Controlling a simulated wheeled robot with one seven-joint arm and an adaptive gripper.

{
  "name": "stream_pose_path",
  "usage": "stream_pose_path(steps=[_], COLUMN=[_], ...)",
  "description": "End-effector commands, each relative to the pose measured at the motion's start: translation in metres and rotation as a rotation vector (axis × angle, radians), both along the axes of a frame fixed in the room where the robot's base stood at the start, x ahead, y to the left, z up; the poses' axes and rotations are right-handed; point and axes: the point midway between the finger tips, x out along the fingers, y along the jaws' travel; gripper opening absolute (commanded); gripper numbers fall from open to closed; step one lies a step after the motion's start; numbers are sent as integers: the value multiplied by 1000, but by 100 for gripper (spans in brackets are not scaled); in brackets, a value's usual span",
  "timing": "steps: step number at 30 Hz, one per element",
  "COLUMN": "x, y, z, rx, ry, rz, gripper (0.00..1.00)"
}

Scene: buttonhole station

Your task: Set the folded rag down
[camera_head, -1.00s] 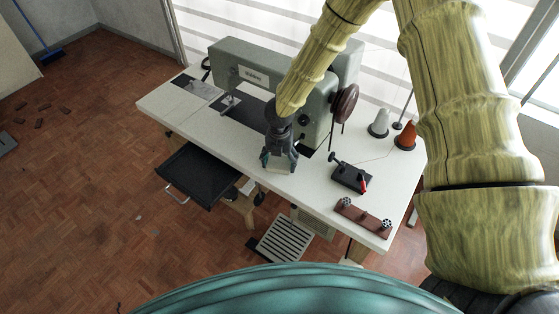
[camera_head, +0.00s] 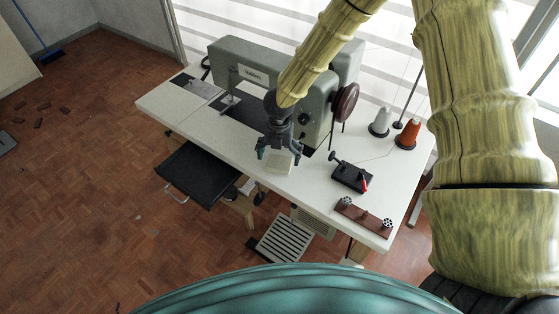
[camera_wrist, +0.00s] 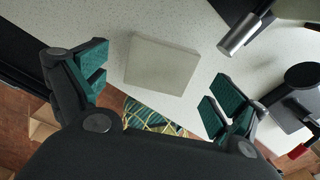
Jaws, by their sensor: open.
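The folded rag (camera_head: 283,163) is a flat, pale grey-beige block on the white sewing table (camera_head: 325,178), close to its front edge. In the wrist view the rag (camera_wrist: 160,63) lies flat on the speckled tabletop. My gripper (camera_head: 280,156) is open just above and behind it. In the wrist view its green-padded fingers (camera_wrist: 158,88) stand wide apart on either side of the rag, with clear gaps and no contact visible.
A grey-green sewing machine (camera_head: 245,65) stands behind. A dark device with a red lever (camera_head: 350,178), a brown bobbin rack (camera_head: 364,217) and thread cones (camera_head: 408,135) are to the right. A black open drawer (camera_head: 203,173) hangs at front left.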

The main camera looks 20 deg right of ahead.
Motion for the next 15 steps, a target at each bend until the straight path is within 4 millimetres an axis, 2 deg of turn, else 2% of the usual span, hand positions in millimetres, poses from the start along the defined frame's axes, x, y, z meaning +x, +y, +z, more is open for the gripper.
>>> stream_pose_path(steps=[9,15], x=[0,0], y=[-1,0], z=[52,78], rx=[0,0], ry=[-1,-1], rz=[-2,0], gripper=[97,97])
